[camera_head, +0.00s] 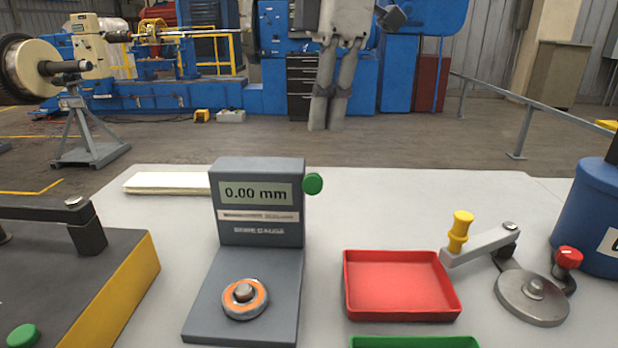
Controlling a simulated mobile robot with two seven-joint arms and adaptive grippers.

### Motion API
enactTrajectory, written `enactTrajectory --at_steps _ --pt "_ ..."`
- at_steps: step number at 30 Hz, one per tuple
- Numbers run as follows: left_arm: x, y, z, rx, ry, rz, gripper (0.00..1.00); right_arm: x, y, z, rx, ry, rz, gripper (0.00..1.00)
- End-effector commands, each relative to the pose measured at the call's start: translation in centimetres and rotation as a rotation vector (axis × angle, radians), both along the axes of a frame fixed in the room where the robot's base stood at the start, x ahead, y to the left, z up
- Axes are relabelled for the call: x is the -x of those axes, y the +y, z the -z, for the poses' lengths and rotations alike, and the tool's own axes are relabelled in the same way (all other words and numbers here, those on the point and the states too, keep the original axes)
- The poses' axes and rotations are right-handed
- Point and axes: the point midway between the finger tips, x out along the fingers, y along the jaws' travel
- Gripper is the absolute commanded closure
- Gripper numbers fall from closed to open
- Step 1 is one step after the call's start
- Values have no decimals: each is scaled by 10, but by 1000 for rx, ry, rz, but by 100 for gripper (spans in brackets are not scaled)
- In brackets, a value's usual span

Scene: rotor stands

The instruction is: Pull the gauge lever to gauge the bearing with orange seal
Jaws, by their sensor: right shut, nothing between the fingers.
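The bore gauge (230,230) stands on the table in the middle of the head view. Its display reads 0.00 mm. A bearing with an orange seal (261,293) sits flat on the gauge's base, around a small centre stud. The gauge lever's green knob (313,183) shows at the right side of the gauge body. My right gripper (329,125) hangs from the top of the view, fingers down and shut on nothing, above and a little right of the green knob, apart from it. My left gripper is not in view.
A red tray (400,284) lies right of the gauge, with a green tray (415,342) in front, cut by the edge. A crank-like device (532,297) and a blue container (592,215) stand at right. A black-and-yellow device (110,290) stands at left.

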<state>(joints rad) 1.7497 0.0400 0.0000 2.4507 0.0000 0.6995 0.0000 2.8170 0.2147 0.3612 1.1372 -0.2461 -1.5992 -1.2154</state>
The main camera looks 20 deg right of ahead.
Motion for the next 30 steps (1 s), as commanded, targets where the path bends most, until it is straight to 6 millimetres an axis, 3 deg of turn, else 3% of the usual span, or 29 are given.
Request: enactTrajectory --at_steps 5,18,30 --pt "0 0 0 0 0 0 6 0 0 7 1 3 0 100" --pt "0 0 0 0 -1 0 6 -1 6 62 0 3 1 100" --pt "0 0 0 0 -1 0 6 -1 7 71 0 1 1 100"
